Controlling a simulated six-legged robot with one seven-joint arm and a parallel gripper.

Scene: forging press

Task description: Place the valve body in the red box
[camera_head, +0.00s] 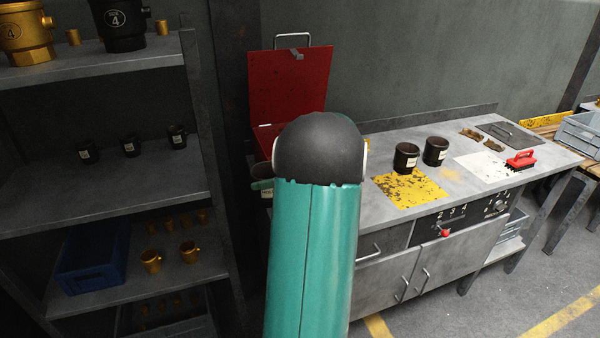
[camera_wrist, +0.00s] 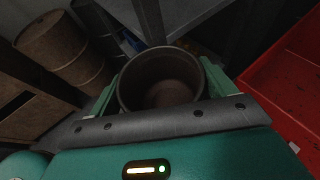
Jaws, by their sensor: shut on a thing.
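My gripper (camera_wrist: 160,80) is shut on a dark, hollow, round valve body (camera_wrist: 160,92), with one green finger on each side and its open mouth facing the wrist camera. In the head view my arm hides most of the gripper; a small part of the held valve body (camera_head: 260,172) shows left of the arm. The red box (camera_head: 265,136) stands behind my arm with its lid raised. In the wrist view the red box (camera_wrist: 285,88) is at the right, beside and apart from the valve body. Most of its inside is hidden in the head view.
A grey workbench (camera_head: 470,204) on the right carries two dark cups (camera_head: 406,158), a yellow worn plate (camera_head: 411,190) and a red brush (camera_head: 521,160). Grey shelves (camera_head: 110,187) with valve parts and a blue bin (camera_head: 92,262) stand left. Rusty barrels (camera_wrist: 50,45) show in the wrist view.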

